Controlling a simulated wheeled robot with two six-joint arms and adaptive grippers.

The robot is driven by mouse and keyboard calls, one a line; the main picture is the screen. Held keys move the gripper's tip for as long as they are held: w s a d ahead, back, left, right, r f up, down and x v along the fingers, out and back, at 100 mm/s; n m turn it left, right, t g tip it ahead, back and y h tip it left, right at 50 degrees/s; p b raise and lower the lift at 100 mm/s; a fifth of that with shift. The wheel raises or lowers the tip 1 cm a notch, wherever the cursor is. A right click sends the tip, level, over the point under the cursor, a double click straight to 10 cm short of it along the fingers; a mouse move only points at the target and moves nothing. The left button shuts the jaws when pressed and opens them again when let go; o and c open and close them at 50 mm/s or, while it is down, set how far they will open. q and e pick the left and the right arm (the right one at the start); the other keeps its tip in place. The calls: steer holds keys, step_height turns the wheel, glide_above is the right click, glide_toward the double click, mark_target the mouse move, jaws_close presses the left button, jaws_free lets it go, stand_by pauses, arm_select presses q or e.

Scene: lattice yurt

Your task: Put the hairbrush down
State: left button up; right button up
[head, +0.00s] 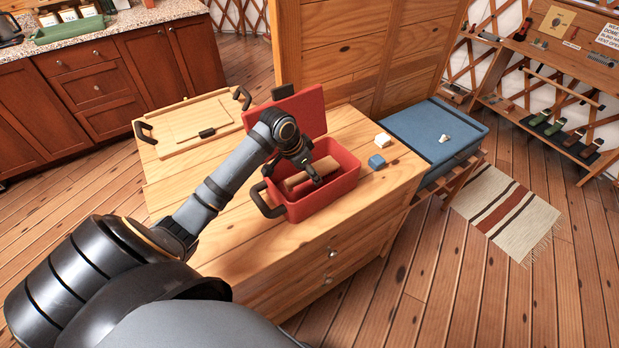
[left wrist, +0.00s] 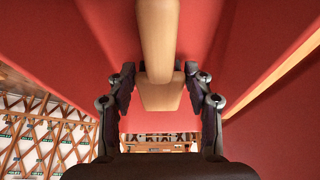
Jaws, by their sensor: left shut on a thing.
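The hairbrush (head: 296,181) is a pale wooden piece inside the red box (head: 330,203), which stands on the wooden cabinet top with its lid (head: 300,110) raised. My left gripper (head: 318,176) reaches down into the box and is shut on the hairbrush. In the left wrist view the brush's wooden handle and wider end (left wrist: 160,92) lie between the two dark fingers (left wrist: 160,88), with red walls around them. I cannot tell whether the brush touches the box floor. My right gripper is in neither view.
A blue chest (head: 420,120) stands further right. The cabinet top's front left is partly covered by my arm.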

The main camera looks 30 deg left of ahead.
mark_target(309, 179)
arm_select(q)
step_height(309, 179, down, 3)
steer(key=shift+r, duration=0.1)
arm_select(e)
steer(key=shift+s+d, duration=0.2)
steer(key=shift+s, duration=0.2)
arm_select(q)
steer(key=shift+f, duration=0.25)
steer(key=o, duration=1.2)
steer(key=v, duration=1.1)
steer(key=shift+a, duration=0.15)
steer(key=shift+s+r, duration=0.3)
steer(key=shift+r, duration=0.35)
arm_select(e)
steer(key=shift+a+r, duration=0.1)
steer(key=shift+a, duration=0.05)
